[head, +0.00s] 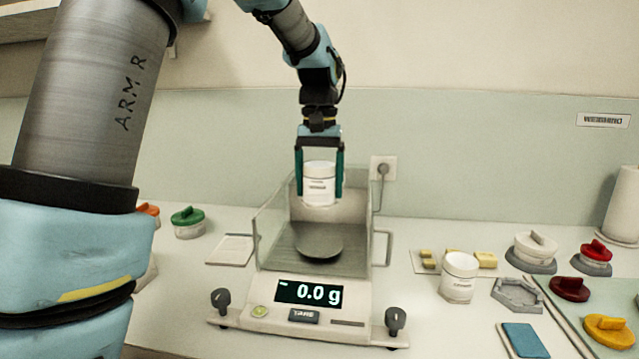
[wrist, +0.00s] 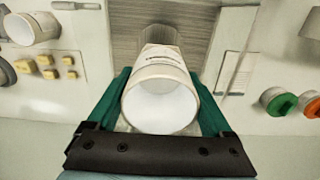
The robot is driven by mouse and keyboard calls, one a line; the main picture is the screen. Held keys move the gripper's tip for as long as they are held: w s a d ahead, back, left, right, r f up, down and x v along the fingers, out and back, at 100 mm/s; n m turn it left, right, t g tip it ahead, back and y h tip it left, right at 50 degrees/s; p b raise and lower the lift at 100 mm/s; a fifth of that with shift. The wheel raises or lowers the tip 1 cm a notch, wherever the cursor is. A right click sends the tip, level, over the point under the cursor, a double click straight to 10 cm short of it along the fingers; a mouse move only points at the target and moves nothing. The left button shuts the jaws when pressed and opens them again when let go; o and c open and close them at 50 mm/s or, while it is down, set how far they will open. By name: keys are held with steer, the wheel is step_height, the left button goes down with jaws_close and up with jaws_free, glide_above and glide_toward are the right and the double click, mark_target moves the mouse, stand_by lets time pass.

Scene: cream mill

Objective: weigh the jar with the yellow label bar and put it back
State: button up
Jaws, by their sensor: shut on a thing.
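My gripper (head: 320,190) is shut on a white jar (head: 319,183) with dark print, its fingers on either side. The jar hangs upright above the scale's round grey pan (head: 318,241), with a gap between them. In the wrist view the held jar (wrist: 160,100) shows its round white top between the green fingers. The scale (head: 300,308) reads 0.0 g and its pan is empty. A second white jar (head: 459,279) stands on the counter right of the scale. I cannot make out a yellow bar on either jar.
Clear walls (head: 268,225) surround the pan on the sides. Small yellow weights (head: 485,259) lie right of the scale. A green knob (head: 188,217) is at left.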

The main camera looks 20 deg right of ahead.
mark_target(320, 205)
step_height(320, 205, down, 5)
steer(key=b, duration=0.3)
steer(key=shift+r, duration=0.15)
steer(key=shift+f+b, duration=1.3)
steer(key=shift+f, duration=1.05)
steer(key=shift+f, duration=0.2)
steer(key=o, duration=1.1)
